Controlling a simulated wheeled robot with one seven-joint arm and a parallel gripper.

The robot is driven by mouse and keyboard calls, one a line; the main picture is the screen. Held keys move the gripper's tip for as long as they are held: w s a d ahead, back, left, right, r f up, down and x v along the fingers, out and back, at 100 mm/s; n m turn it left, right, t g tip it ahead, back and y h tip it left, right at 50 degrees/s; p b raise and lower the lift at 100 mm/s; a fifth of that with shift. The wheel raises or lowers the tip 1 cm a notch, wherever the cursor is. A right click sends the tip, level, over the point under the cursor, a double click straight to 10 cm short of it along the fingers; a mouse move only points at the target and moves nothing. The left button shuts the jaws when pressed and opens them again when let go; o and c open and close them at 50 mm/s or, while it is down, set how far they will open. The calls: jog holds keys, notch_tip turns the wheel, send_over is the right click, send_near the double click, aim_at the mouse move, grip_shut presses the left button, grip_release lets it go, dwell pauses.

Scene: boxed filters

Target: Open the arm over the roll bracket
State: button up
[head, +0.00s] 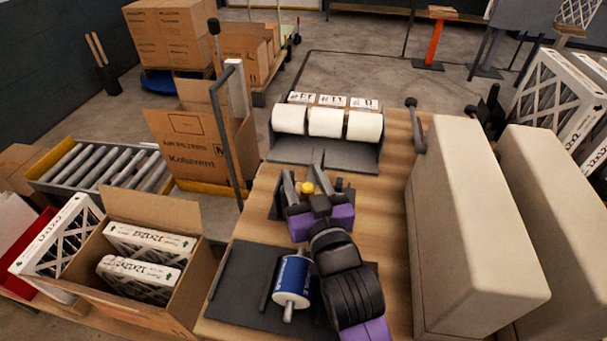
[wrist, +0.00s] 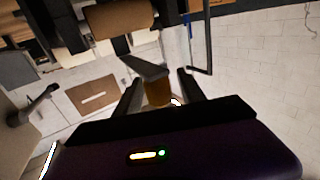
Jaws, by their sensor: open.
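My gripper (head: 304,179) is open over the wooden bench, its two dark fingers pointing away from me. A yellow knob (head: 307,188) shows between the fingers; I cannot tell if they touch it. In the wrist view the knob (wrist: 158,92) stands between the fingertips (wrist: 160,92), with a flat dark grey bar (wrist: 143,66) just beyond it. The bar may be the bracket's arm. A small dark base (head: 277,207) shows beside my gripper and may be the roll bracket; my gripper hides most of it. A blue roll with a white core (head: 291,280) lies nearer me.
The blue roll is on a dark mat (head: 245,285). Three white rolls (head: 325,122) sit in a dark holder beyond my gripper. Large beige blocks (head: 480,220) wall off the right. An open carton (head: 150,210) of boxed filters stands left. Bare bench (head: 385,185) shows right of my gripper.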

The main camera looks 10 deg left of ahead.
grip_shut()
dwell(1.4)
